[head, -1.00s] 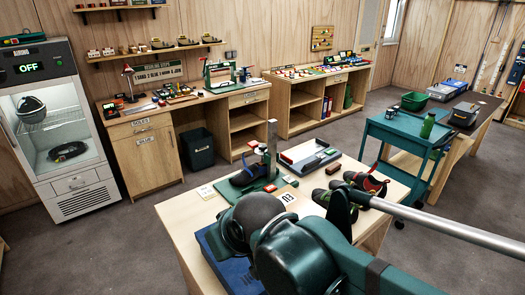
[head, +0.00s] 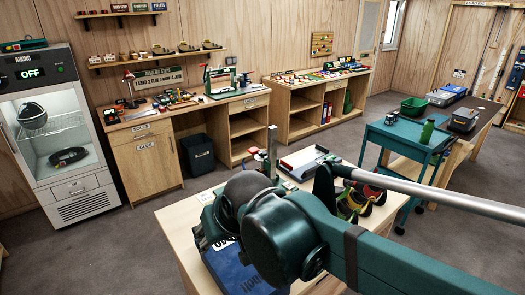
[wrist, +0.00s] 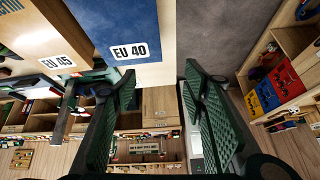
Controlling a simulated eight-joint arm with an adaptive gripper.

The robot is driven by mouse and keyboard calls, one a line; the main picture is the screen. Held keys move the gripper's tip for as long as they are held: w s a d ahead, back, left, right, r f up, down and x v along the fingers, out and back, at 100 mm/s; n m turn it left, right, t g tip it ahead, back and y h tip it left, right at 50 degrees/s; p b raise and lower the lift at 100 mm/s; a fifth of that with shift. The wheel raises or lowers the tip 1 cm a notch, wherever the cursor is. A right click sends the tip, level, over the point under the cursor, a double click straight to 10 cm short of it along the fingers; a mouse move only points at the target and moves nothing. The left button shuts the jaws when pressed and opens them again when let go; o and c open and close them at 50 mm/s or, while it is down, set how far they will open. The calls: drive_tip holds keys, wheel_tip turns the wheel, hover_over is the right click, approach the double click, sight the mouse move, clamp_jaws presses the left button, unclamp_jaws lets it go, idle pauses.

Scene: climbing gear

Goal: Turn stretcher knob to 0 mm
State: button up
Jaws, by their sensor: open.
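In the head view the stretcher shows mainly as a grey-green upright post (head: 272,152) on the near wooden table (head: 180,215). My arm hides its lower part, and I cannot make out its knob. In the wrist view, a grey post with green parts (wrist: 66,112) at the left, partly behind a finger, looks like the stretcher. My gripper (wrist: 160,95) shows there with its two green ribbed fingers wide apart and nothing between them. The fingers are close to a blue box face with an EU 40 label (wrist: 130,50). My gripper is hidden in the head view.
A blue box (head: 232,265) stands at the table's near side, below my arm. Climbing shoes (head: 352,205) and a grey tray (head: 304,160) lie beyond my arm. A teal cart (head: 405,135) stands to the right. Grey floor is clear at the left.

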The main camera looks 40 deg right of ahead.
drive_tip(key=w+d+r+m+g+p, duration=0.1)
drive_tip(key=w+d+r+m+p, duration=0.1)
drive_tip(key=w+d+r+m, duration=0.45)
drive_tip(key=w+d+r+m+g+p, duration=0.1)
drive_tip(key=w+r, duration=0.2)
drive_tip(key=w, duration=0.6)
drive_tip(key=m+g+p, duration=0.5)
drive_tip(key=m+p, duration=0.5)
drive_tip(key=m, duration=1.2)
hover_over(262, 152)
drive_tip(key=shift+s+f, duration=0.15)
drive_tip(key=shift+f, duration=7.6)
drive_tip(key=shift+f, duration=0.1)
drive_tip(key=shift+f, duration=3.8)
drive_tip(key=c, duration=0.9)
